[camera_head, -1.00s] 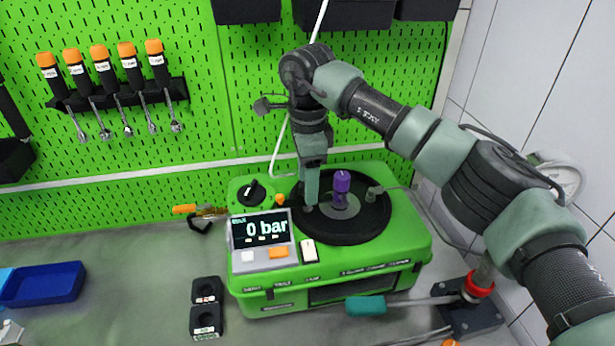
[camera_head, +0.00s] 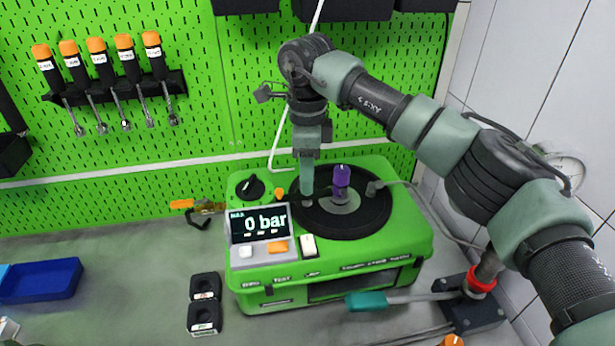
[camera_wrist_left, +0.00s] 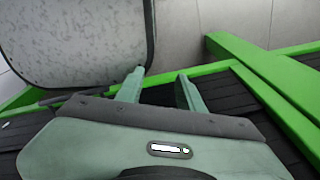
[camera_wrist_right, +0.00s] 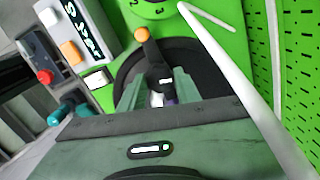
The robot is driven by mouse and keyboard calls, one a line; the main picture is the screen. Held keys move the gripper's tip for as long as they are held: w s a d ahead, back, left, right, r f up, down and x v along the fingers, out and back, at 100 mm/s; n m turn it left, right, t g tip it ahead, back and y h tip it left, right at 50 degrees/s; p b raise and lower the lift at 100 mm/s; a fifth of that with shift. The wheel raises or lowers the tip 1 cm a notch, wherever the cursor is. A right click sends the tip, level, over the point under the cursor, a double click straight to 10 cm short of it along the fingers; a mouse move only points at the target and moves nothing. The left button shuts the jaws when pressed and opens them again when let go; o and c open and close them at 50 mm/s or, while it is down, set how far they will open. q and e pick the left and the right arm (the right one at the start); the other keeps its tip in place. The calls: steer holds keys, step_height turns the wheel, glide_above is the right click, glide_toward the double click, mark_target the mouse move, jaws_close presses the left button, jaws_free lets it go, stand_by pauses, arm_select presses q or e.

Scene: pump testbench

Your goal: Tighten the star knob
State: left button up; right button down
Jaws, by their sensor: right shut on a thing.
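My right gripper (camera_head: 307,192) points straight down at the left part of the black round plate on the green test unit. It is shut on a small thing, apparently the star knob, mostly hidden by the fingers. In the right wrist view the fingers (camera_wrist_right: 156,92) stand a little apart, with a dark and whitish part (camera_wrist_right: 160,84) between them. The purple cylinder (camera_head: 341,177) stands just right of the gripper, at the plate's middle. My left gripper is out of the head view; its own wrist view shows its fingers (camera_wrist_left: 160,93) open and empty.
The green test unit (camera_head: 400,250) carries a display reading 0 bar (camera_head: 258,222), a black dial (camera_head: 250,187) and a small orange part (camera_head: 279,192). A hose runs to the plate's right side. A teal-handled lever (camera_head: 367,301) lies in front.

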steer(key=m+b, duration=0.2)
steer(key=m, duration=0.3)
steer(key=shift+m, duration=0.3)
steer(key=m+b, duration=0.2)
steer(key=m, duration=0.3)
steer(key=m+b, duration=0.1)
steer(key=m, duration=0.4)
steer(key=shift+m+b, duration=0.35)
steer(key=shift+m, duration=0.05)
steer(key=m+b, duration=0.1)
steer(key=m, duration=0.3)
steer(key=shift+r+m, duration=0.1)
steer(key=shift+m, duration=0.3)
steer(key=shift+w, duration=0.1)
steer(key=c, duration=1)
jaws_free()
